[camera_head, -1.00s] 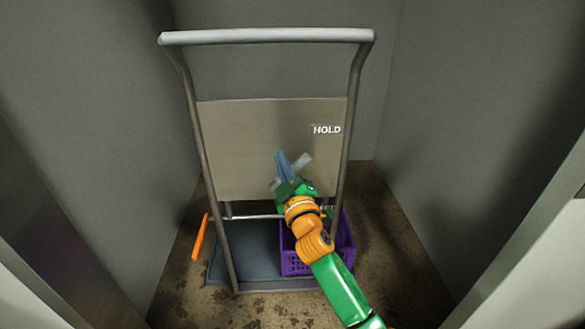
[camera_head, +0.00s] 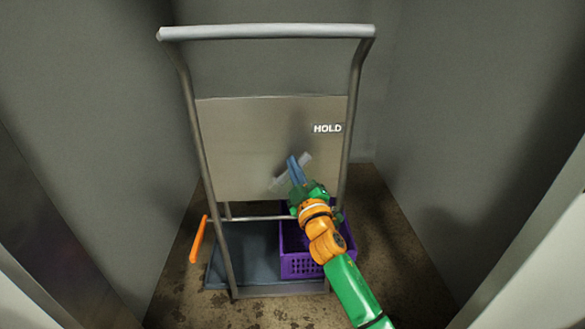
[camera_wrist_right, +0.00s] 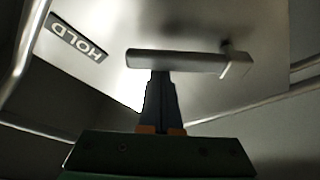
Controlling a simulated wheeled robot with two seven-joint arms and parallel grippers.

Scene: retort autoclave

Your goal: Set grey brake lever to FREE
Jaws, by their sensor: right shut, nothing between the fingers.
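The grey brake lever (camera_head: 305,161) is a short bar on the cart's metal panel (camera_head: 235,145). It slants up to the right, its upper end on the side of the HOLD label (camera_head: 327,128). In the right wrist view the lever (camera_wrist_right: 180,60) lies across the picture, with its pivot end at the right and the HOLD label (camera_wrist_right: 77,39) at upper left. My right gripper (camera_head: 292,158) is shut and empty, in front of the lever's middle. In the wrist view its fingertips (camera_wrist_right: 160,76) reach the lever's edge; contact is unclear. No FREE label is readable. My left gripper is not in view.
The cart's tubular handle (camera_head: 265,32) frames the panel. A purple crate (camera_head: 299,265) stands on the cart's low deck (camera_head: 243,250). An orange bar (camera_head: 199,239) sticks out at lower left. Grey walls close in on both sides and behind.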

